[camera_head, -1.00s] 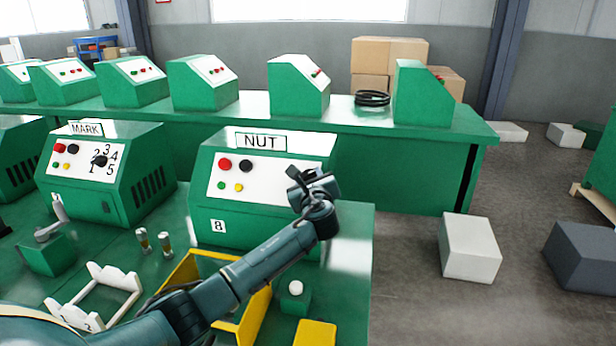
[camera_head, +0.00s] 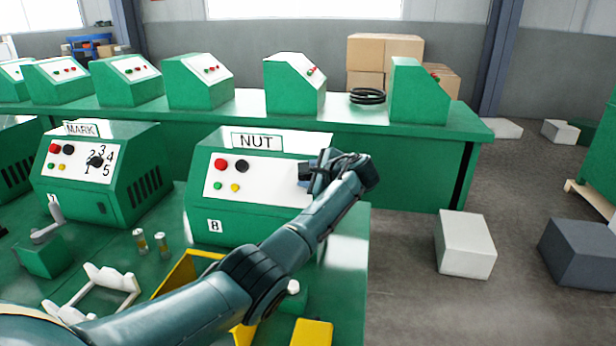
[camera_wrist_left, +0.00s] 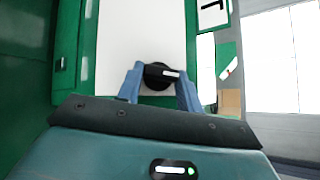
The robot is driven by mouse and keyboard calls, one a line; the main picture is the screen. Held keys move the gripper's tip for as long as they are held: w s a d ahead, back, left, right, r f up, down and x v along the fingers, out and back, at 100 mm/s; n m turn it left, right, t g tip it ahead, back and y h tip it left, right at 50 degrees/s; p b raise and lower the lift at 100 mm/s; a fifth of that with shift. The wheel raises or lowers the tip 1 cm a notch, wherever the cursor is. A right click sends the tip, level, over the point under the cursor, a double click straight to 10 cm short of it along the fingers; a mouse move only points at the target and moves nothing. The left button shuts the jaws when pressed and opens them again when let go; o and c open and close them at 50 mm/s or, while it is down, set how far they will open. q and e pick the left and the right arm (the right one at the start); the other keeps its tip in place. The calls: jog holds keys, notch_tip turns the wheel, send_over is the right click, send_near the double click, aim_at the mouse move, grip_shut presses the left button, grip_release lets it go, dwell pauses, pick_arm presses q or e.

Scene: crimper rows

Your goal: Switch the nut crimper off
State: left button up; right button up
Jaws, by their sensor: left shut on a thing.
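The nut crimper (camera_head: 265,226) is a green box with a sloped white front panel (camera_head: 262,178) and a NUT sign (camera_head: 257,141) on top. A red button (camera_head: 222,163), a black knob (camera_head: 241,166), a green button (camera_head: 217,186) and a yellow button (camera_head: 235,188) show on its panel. My left gripper (camera_head: 306,172) is at the panel's right side. In the left wrist view its two blue fingers (camera_wrist_left: 160,88) are shut on a black rotary knob with a white mark (camera_wrist_left: 158,74). My right gripper is not in view.
The mark crimper (camera_head: 98,178) stands to the left on the same green bench. A yellow tray (camera_head: 181,275), a white rack (camera_head: 108,282) and a small green block with a lever (camera_head: 42,254) are in front. Open floor with loose blocks (camera_head: 465,245) lies to the right.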

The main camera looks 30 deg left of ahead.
pick_arm(q)
jog(key=shift+n+g+h, duration=0.3)
jog(key=shift+n+g, duration=0.5)
jog(key=shift+n, duration=0.2)
jog(key=o, duration=1)
jog(key=shift+r, duration=0.1)
jog(key=b+v, duration=0.1)
jog(key=v, duration=1.2)
jog(key=shift+r, duration=0.1)
